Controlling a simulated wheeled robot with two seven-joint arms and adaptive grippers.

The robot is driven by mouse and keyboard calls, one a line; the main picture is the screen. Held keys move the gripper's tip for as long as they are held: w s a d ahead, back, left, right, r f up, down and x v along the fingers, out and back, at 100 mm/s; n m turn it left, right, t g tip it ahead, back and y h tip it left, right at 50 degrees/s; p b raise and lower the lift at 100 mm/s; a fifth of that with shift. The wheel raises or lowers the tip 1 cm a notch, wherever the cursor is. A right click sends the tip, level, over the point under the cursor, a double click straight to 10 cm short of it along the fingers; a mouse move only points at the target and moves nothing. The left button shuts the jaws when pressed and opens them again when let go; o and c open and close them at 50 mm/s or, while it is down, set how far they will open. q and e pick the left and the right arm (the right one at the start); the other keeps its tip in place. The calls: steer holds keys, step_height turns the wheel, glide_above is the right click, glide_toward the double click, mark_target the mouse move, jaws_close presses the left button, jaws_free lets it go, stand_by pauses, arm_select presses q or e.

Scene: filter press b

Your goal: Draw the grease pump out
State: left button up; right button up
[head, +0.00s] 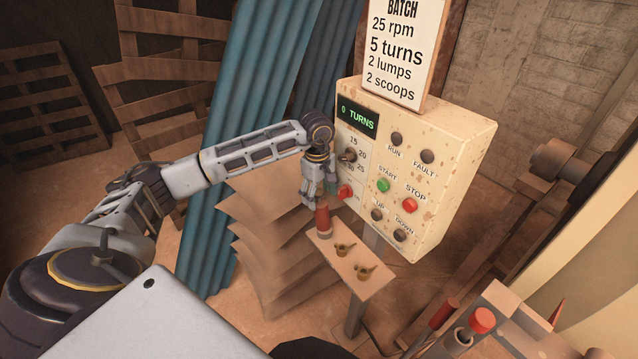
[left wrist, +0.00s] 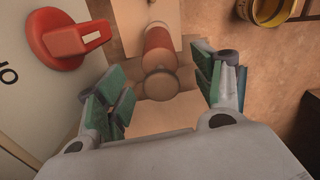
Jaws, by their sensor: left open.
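A red cylinder with a brownish base (head: 322,217), which looks like the grease pump, stands upright at the left end of a small wooden shelf. My left gripper (head: 314,197) is open just above it, pointing down. In the left wrist view the red cylinder (left wrist: 158,45) shows with a round brownish end (left wrist: 160,83) between the spread green-padded fingers (left wrist: 161,92). Clear space shows on both sides of it, and I cannot tell how deep it sits between them. My right gripper is not in view.
A cream control panel (head: 450,160) stands close to the right of the gripper; its red knob (head: 345,191) also shows in the left wrist view (left wrist: 70,42). Two brass scoops (head: 354,260) lie on the shelf (head: 370,287). Stacked brown sheets (head: 265,225) stand behind left. Red-topped handles (head: 482,320) are lower right.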

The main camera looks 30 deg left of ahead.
mark_target(320, 202)
arm_select(q)
steer(key=shift+w+f+p, duration=0.15)
steer(key=shift+f+p, duration=0.4)
steer(key=shift+f, duration=2.4)
steer(key=shift+r, duration=0.1)
steer(key=c, duration=1.4)
